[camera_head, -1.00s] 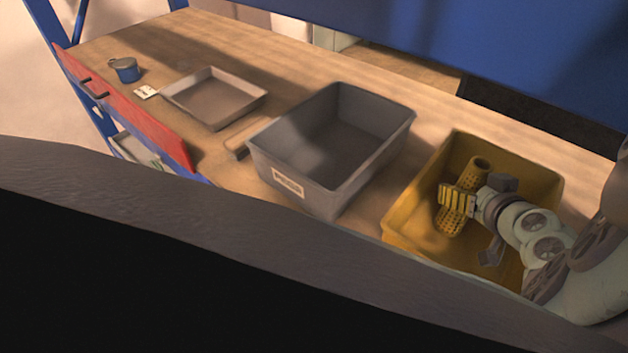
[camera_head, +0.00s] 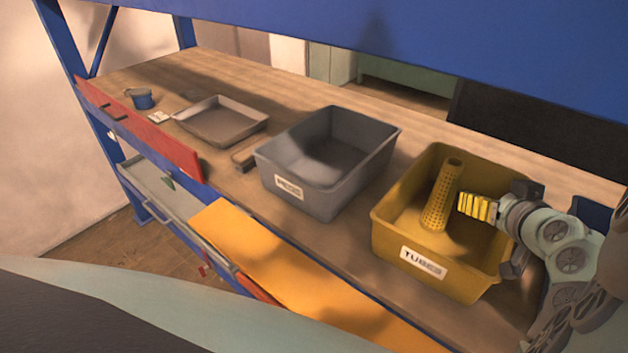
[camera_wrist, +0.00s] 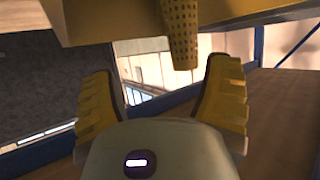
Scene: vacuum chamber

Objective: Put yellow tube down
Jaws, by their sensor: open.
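The yellow perforated tube (camera_head: 441,194) leans inside the yellow bin labelled "TUBES" (camera_head: 392,240). Its top end points up near the bin's back wall. My gripper (camera_head: 466,204) is at the right part of the bin, just right of the tube, with a visible gap between them in the head view. In the wrist view my gripper's two yellow-padded fingers (camera_wrist: 168,100) are spread wide with nothing between them. The tube (camera_wrist: 181,32) shows beyond the fingertips there, with part of the bin at the top.
A grey bin (camera_head: 324,205) stands left of the yellow bin. Further left are a shallow grey tray (camera_head: 243,133), a blue can (camera_head: 143,100) and a red panel (camera_head: 140,130) on the table edge. A blue shelf beam (camera_head: 400,40) crosses above.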

